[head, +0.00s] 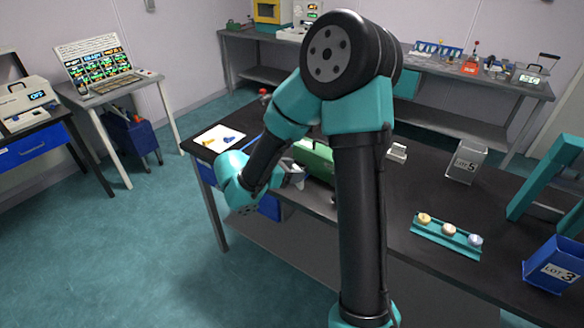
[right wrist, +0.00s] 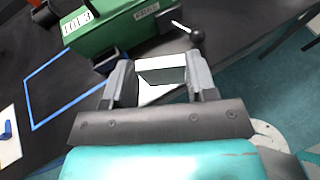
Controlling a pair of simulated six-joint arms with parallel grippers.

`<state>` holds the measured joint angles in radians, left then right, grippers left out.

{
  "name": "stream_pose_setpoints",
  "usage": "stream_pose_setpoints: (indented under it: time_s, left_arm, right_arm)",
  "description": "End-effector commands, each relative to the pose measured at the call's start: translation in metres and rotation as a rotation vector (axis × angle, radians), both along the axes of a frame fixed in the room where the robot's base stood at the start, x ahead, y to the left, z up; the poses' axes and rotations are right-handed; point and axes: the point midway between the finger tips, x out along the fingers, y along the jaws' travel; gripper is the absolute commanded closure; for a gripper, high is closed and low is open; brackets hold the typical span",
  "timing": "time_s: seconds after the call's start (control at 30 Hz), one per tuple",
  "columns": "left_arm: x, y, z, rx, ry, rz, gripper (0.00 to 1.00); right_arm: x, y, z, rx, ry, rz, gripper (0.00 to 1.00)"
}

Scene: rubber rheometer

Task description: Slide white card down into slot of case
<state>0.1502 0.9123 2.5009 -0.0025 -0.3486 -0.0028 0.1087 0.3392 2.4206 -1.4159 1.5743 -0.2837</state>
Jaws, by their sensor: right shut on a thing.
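The white card (right wrist: 162,72) is held between the two fingers of my right gripper (right wrist: 163,82) in the right wrist view. A green case (right wrist: 110,28) with white labels lies just beyond the fingertips, on the dark bench. A small dark holder (right wrist: 108,60) sits at its near side; I cannot tell if this is the slot. In the head view the green case (head: 315,158) is partly hidden behind my right arm, and my right gripper (head: 296,176) is beside its left end. The card cannot be made out there. My left gripper is not in view.
A black-knobbed lever (right wrist: 196,36) stands right of the case. A blue outlined square (right wrist: 70,88) marks the bench. A white sheet (head: 220,138) with small coloured pieces lies at the bench's left end. A teal rack (head: 445,238) and a blue bin (head: 556,268) stand right.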

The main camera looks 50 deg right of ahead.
Motion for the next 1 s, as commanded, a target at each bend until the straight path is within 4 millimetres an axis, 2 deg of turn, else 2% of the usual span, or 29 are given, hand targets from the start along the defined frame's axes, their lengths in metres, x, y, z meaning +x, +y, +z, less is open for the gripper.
stream_pose_setpoints:
  time_s: [0.37, 0.53, 0.67, 0.9, 1.0]
  left_arm:
    - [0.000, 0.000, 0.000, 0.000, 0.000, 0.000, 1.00]
    - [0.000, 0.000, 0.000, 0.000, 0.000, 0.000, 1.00]
    - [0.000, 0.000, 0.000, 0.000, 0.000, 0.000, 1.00]
    - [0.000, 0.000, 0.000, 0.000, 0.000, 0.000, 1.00]
    - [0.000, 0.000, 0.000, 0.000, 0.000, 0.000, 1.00]
  right_arm:
    - [0.001, -0.001, 0.000, 0.000, 0.001, 0.001, 0.74]
    - [0.011, -0.009, -0.001, 0.001, 0.000, 0.027, 0.74]
    - [0.032, -0.028, 0.000, 0.000, -0.001, 0.088, 0.74]
    - [0.083, -0.078, 0.010, -0.002, -0.001, 0.269, 0.74]
    - [0.099, -0.096, 0.015, -0.001, 0.000, 0.339, 0.74]
